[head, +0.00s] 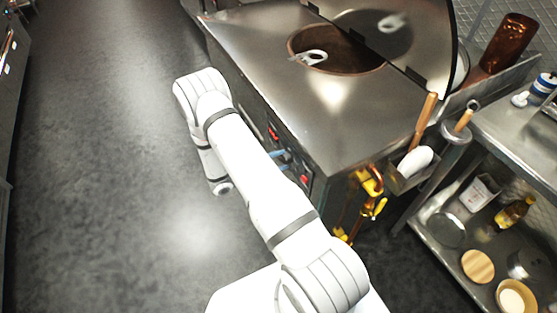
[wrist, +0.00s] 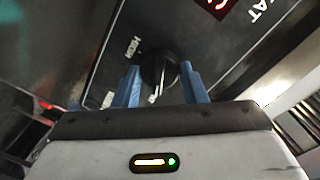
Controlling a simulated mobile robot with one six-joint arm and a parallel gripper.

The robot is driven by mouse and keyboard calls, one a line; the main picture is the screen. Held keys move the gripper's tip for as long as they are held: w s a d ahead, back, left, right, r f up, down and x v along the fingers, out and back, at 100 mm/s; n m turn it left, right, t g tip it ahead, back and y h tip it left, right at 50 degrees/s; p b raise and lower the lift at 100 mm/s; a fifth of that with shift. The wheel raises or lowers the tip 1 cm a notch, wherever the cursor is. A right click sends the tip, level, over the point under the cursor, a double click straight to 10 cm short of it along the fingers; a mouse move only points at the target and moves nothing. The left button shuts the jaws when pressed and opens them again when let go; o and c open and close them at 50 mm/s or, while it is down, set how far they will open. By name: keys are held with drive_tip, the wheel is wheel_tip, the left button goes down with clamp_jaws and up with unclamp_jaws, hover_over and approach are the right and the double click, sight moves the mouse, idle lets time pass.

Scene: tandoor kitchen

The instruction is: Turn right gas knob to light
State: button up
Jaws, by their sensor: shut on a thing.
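A round black knob (wrist: 158,70) sits on the dark control panel in the wrist view, with a pale pointer mark on it. Lettering reading HIGH is printed beside it. My gripper (wrist: 160,78) has one blue finger on each side of the knob and is shut on it. In the head view, the blue fingers of my gripper (head: 283,158) are at the front panel of the steel tandoor (head: 300,95), partly hidden by my arm. The knob cannot be made out there.
A red lit display (wrist: 214,5) is above the knob. The tandoor's round mouth (head: 340,50) is open, its lid (head: 420,30) tilted up. Yellow gas valves (head: 370,182) stand at the tandoor's near corner. A steel shelf unit (head: 515,135) is at right. The floor at left is clear.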

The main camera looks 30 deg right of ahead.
drive_tip(key=shift+n, duration=0.4)
drive_tip(key=o, duration=1)
drive_tip(key=a+b, duration=0.1)
drive_tip(key=a, duration=0.6)
drive_tip(key=shift+a+r, duration=0.2)
drive_tip(key=shift+a, duration=0.2)
